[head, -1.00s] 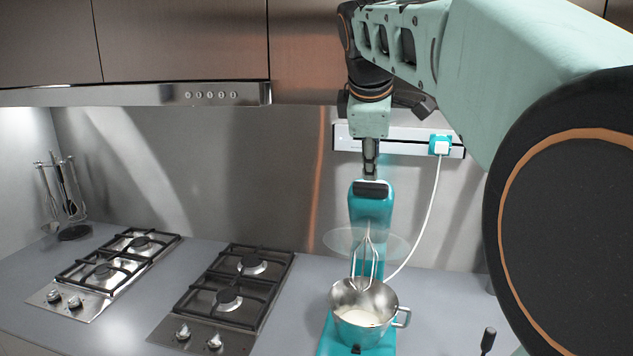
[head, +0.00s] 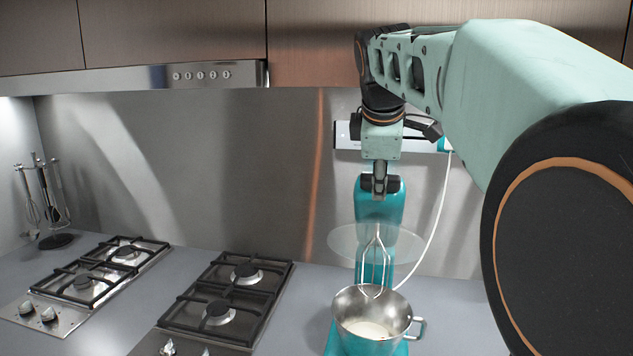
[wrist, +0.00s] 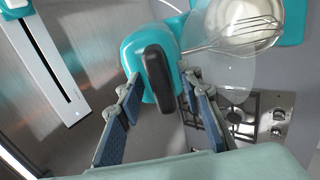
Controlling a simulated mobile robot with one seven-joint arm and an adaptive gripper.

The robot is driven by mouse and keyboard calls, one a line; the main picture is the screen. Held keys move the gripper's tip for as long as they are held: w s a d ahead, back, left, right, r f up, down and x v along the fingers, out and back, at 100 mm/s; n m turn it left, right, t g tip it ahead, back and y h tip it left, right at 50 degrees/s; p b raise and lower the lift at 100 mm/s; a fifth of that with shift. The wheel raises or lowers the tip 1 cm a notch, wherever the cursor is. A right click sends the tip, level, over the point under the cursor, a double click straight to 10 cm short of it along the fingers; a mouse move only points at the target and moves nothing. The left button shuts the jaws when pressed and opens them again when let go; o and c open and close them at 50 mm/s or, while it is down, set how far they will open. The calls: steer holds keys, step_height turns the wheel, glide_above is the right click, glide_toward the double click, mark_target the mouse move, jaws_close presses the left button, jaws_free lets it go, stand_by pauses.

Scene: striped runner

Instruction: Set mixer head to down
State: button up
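The teal stand mixer has its head (head: 378,208) tilted up, with the wire whisk (head: 374,255) and a clear round shield (head: 345,243) above a steel bowl (head: 345,305). The bowl holds something white. A black handle (wrist: 158,78) is at the top end of the mixer head, which also shows in the wrist view (wrist: 138,52). My gripper (head: 380,185) is at this handle from above. In the wrist view my gripper (wrist: 161,84) is open, its two blue-padded fingers apart on either side of the handle. Whether a finger touches it I cannot tell.
Two gas hobs, the left one (head: 88,278) and the nearer one (head: 222,300), lie left of the mixer. A utensil stand (head: 45,205) is at the far left. A white cord (head: 437,225) runs behind the mixer to a wall rail (head: 345,135). The range hood (head: 130,78) overhangs the hobs.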

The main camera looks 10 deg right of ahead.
steer(key=shift+c, duration=0.2)
jaws_close()
steer(key=shift+f, duration=0.1)
